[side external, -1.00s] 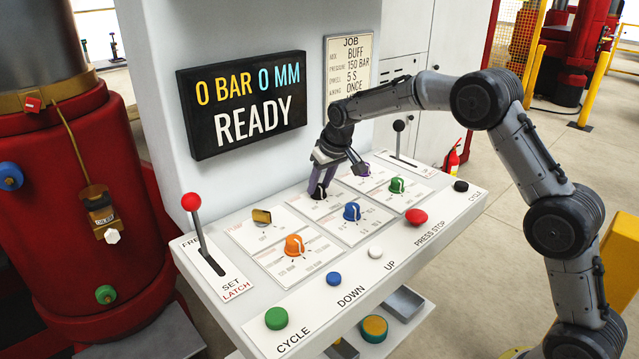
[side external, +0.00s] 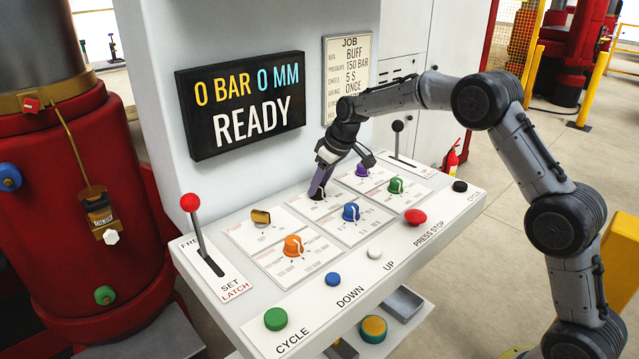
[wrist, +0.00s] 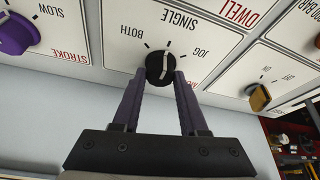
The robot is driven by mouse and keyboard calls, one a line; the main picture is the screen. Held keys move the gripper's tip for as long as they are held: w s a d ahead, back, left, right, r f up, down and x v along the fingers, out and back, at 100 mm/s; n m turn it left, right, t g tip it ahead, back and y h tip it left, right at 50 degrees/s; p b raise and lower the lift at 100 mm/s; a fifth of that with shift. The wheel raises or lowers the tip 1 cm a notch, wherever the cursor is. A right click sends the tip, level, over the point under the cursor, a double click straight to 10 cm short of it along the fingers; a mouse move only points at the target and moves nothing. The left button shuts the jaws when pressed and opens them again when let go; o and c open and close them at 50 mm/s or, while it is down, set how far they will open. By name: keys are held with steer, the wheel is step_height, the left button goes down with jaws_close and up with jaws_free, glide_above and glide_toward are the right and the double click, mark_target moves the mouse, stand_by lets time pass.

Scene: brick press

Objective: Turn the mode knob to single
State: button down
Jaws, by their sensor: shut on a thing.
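The black mode knob (wrist: 160,68) sits on a white plate marked BOTH, SINGLE and JOG, which appears upside down in the wrist view. Its white line points roughly up the picture, towards the SINGLE side. My gripper (wrist: 163,76) has its two purple fingers closed on opposite sides of the knob. In the side view my gripper (side external: 317,192) reaches down to the same knob, and the fingers hide most of it.
Nearby on the sloping panel are a purple knob (side external: 362,170), a blue knob (side external: 351,212), a green knob (side external: 395,186), an orange knob (side external: 293,246) and a yellow switch (side external: 261,217). A red-topped lever (side external: 190,203) stands at left. The display (side external: 241,105) reads READY.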

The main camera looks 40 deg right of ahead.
steer(key=shift+c, duration=2.2)
jaws_free()
steer(key=shift+r, duration=0.1)
steer(key=v, duration=1.3)
steer(key=shift+s+r, duration=0.15)
steer(key=shift+r, duration=0.2)
